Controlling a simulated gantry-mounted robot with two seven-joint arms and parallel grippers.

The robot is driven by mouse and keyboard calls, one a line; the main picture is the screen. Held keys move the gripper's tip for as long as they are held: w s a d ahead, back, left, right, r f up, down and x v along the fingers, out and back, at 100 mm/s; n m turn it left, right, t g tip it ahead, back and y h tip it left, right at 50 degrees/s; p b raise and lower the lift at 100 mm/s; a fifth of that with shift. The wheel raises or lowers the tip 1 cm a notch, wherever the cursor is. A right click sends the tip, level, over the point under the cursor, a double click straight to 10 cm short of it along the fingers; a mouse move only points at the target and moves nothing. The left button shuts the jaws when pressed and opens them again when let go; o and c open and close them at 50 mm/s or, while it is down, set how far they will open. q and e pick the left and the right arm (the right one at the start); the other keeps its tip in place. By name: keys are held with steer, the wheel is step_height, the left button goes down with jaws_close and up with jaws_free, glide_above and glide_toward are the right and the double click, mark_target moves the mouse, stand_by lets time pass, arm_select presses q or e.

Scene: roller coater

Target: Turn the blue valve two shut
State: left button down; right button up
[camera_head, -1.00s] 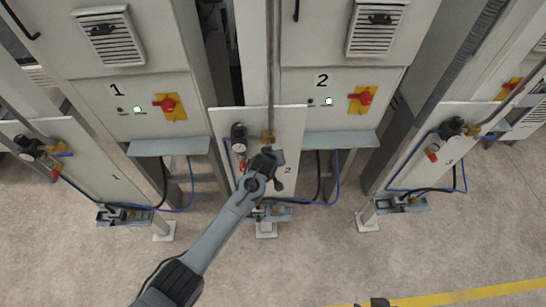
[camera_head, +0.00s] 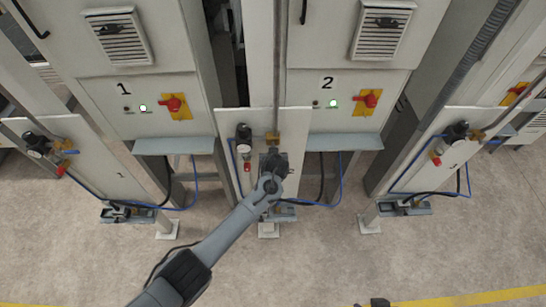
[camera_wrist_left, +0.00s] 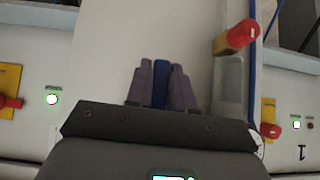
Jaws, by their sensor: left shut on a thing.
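My left gripper (camera_head: 272,162) is in front of panel 2 (camera_head: 294,125), the middle white panel, at the pipe below the brass fitting (camera_head: 272,138). In the head view it hides the valve. In the left wrist view the gripper (camera_wrist_left: 161,85) is shut on the blue valve handle (camera_wrist_left: 161,80), which shows as a narrow blue strip between the purple-grey fingers. The handle's angle to the pipe cannot be made out. A dark part of mine (camera_head: 380,302), perhaps the right gripper, barely shows at the bottom edge.
A regulator with a red knob (camera_head: 246,166) hangs just left of the gripper; the red knob also shows in the wrist view (camera_wrist_left: 236,38). A blue hose (camera_head: 340,180) loops at the right. Shelf ledges (camera_head: 345,142) stick out above. The floor in front is clear.

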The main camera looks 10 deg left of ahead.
arm_select(q)
steer(key=c, duration=1.1)
jaws_free()
steer(key=shift+f, duration=0.1)
steer(key=shift+o, duration=0.2)
steer(key=v, duration=1.1)
steer(key=shift+p, duration=0.35)
steer(key=shift+f, duration=0.15)
